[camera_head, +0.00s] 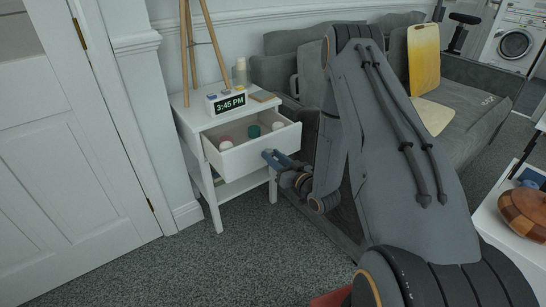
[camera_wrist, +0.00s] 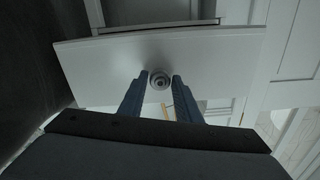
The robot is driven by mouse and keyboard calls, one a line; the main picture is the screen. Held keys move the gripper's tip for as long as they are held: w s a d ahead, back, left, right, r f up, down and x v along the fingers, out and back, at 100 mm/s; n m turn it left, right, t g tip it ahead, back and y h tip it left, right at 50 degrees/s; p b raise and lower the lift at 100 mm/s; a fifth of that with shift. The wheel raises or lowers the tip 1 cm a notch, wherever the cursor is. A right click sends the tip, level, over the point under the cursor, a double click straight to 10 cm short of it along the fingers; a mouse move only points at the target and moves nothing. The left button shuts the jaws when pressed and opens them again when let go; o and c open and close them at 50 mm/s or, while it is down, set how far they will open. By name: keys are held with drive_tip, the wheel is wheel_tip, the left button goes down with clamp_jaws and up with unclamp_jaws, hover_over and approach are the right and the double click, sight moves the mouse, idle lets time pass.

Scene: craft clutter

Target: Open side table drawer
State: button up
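The white side table (camera_head: 196,124) stands against the wall, left of the sofa. Its drawer (camera_head: 262,146) is pulled well out, and several small round items show inside it. In the wrist view the drawer's pale front (camera_wrist: 100,66) fills the upper middle, with a round metal knob (camera_wrist: 160,80) on it. My gripper (camera_wrist: 161,78) has one blue finger on each side of the knob, close against it, and looks shut on it. In the head view my gripper (camera_head: 268,155) is at the drawer front; the knob is hidden there.
A digital clock (camera_head: 228,102), a candle-like cylinder (camera_head: 241,72) and wooden tripod legs (camera_head: 188,40) are on or behind the tabletop. A grey sofa (camera_head: 465,95) stands to the right, a white door (camera_head: 70,150) to the left. Carpet (camera_head: 200,265) in front is clear.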

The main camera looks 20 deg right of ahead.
drive_tip(key=shift+o, duration=1.1)
drive_tip(key=v, duration=0.7)
drive_tip(key=shift+s+p, duration=0.3)
drive_tip(key=shift+s, duration=0.05)
drive_tip(key=shift+d, duration=0.1)
